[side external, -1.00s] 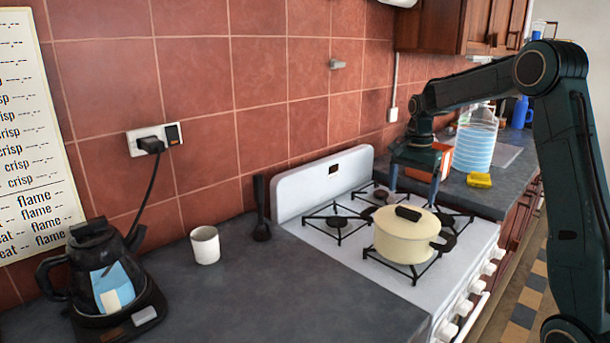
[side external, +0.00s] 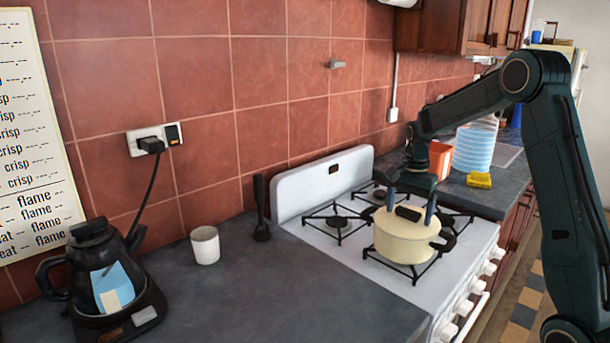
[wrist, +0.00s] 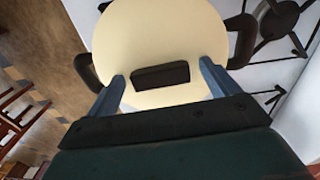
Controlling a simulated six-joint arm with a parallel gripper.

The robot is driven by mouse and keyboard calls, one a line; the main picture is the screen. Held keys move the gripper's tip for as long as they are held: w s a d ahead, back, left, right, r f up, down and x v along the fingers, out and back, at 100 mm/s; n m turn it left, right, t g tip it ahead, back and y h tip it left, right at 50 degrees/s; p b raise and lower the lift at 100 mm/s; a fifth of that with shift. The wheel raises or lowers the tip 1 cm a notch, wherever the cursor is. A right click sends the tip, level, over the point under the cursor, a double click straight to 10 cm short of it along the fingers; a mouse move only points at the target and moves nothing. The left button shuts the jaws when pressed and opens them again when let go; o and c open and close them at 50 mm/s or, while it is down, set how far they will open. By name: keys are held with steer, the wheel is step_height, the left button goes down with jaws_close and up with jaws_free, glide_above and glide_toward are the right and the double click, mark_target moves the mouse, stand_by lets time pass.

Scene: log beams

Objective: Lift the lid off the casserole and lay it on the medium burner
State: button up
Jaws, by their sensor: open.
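The cream casserole (side external: 402,243) with dark side handles stands on the front burner nearest the side camera. Its cream lid (wrist: 160,40) is on it, with a black bar knob (side external: 408,213) on top; the knob also shows in the wrist view (wrist: 161,75). My gripper (side external: 410,208) is open, just above the lid, with its blue fingers on either side of the knob; they also show in the wrist view (wrist: 161,84). I cannot tell whether the fingertips touch the lid. Uncovered burners (side external: 338,223) show on the stove; which one is medium is unclear.
The white stove (side external: 312,246) has knobs along its front. A white mug (side external: 205,245), a black spatula (side external: 261,215) and a kettle (side external: 108,275) are left of it. A water bottle (side external: 474,148), an orange container (side external: 440,160) and a yellow sponge (side external: 479,180) are to the right.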

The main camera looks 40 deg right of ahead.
mark_target(408, 210)
steer(key=shift+c, duration=0.5)
steer(key=c, duration=1)
steer(key=shift+o, duration=0.2)
steer(key=shift+r, duration=0.1)
step_height(408, 210, up, 20)
stand_by(0.5)
steer(key=w+a+f+n, duration=0.3)
steer(key=a+f+n, duration=0.4)
steer(key=a, duration=0.5)
steer(key=w+a+f+n, duration=0.4)
steer(key=a+f+n, duration=0.3)
steer(key=a+f, duration=0.3)
steer(key=a, duration=0.2)
steer(key=shift+a+f, duration=0.3)
steer(key=shift+f, duration=0.1)
